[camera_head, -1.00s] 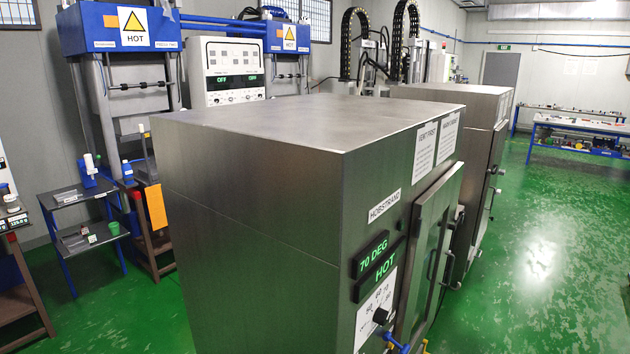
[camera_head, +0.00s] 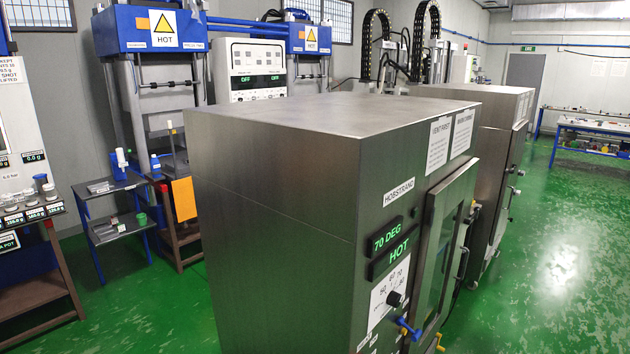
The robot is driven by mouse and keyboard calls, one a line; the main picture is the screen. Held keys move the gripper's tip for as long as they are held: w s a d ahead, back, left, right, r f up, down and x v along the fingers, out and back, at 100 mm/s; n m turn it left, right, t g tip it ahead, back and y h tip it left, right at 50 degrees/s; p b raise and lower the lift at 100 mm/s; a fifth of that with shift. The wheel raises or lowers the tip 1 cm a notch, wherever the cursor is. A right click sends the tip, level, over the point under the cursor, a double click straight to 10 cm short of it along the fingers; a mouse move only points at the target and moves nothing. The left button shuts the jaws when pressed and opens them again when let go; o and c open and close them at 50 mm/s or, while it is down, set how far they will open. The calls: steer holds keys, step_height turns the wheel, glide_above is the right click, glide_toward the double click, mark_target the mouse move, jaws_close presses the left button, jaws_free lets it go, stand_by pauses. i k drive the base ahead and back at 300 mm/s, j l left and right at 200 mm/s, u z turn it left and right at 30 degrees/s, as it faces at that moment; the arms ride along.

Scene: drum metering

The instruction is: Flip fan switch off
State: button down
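No fan switch can be made out in this view. A large steel oven (camera_head: 270,200) labelled HOBSTRAND fills the middle. Its front panel, seen at a slant on the right side, has a green display (camera_head: 388,247) reading 70 DEG and HOT. Below that is a dial with a black knob (camera_head: 394,299). A blue handle (camera_head: 410,330) and a yellow handle (camera_head: 438,343) sit lower, near the bottom edge of the picture. The panel below them is cut off. My gripper is not in view.
A second steel cabinet (camera_head: 515,105) stands behind the oven. Blue presses with HOT signs (camera_head: 164,28) and a control box (camera_head: 257,68) stand behind on the left. Small side tables (camera_head: 112,190) are at left. Green floor (camera_head: 560,230) is open on the right.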

mark_target(416, 336)
steer(key=j, duration=0.25)
steer(key=i+l+z, duration=0.2)
steer(key=i+l, duration=0.65)
